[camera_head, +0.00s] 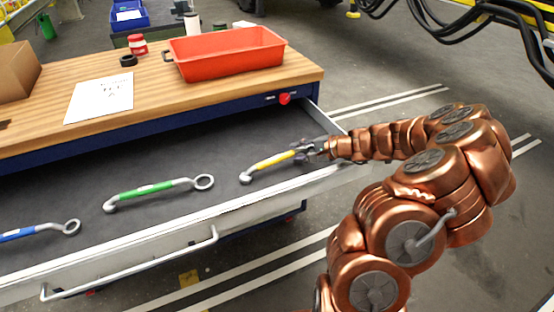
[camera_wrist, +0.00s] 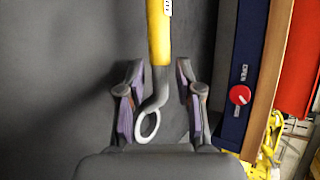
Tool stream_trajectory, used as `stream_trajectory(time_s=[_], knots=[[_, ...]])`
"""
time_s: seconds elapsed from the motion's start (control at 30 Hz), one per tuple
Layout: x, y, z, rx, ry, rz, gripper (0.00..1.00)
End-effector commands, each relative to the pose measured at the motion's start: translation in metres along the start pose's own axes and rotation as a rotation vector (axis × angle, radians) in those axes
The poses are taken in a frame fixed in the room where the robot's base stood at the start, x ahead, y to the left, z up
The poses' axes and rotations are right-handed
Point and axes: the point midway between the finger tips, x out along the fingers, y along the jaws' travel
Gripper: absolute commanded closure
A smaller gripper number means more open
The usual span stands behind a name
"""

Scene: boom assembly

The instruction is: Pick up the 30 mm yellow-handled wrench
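The yellow-handled wrench (camera_head: 272,161) lies in the open drawer near its right end, with its open jaw end to the left and its other end at my gripper. In the wrist view its yellow handle (camera_wrist: 159,35) runs up from between my fingers, and its ring end (camera_wrist: 147,126) shows between them. My gripper (camera_head: 308,150) is at the wrench's right end. In the wrist view my gripper (camera_wrist: 157,100) is open, with a finger on each side of the wrench's neck and visible gaps. Any size marking is too small to read.
A green-handled wrench (camera_head: 148,190) and a blue-handled wrench (camera_head: 36,232) lie further left in the drawer (camera_head: 75,175). The drawer's front wall and handle (camera_head: 140,268) are close by. A red tray (camera_head: 228,57) and paper (camera_head: 100,98) lie on the wooden worktop. A red knob (camera_wrist: 240,95) is to the right.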

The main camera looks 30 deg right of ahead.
Motion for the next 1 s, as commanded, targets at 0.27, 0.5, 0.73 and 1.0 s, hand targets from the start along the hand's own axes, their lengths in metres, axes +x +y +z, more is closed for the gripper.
stream_trajectory(time_s=[0.27, 0.5, 0.73, 1.0], knots=[[0.0118, 0.0007, 0.0009, -0.001, -0.002, 0.001, 0.65], [0.0115, 0.0006, 0.0008, -0.001, -0.001, 0.001, 0.75], [0.0113, 0.0007, 0.0007, -0.001, -0.001, 0.001, 0.99], [0.0113, 0.0009, 0.0007, -0.001, -0.001, 0.002, 1.00]])
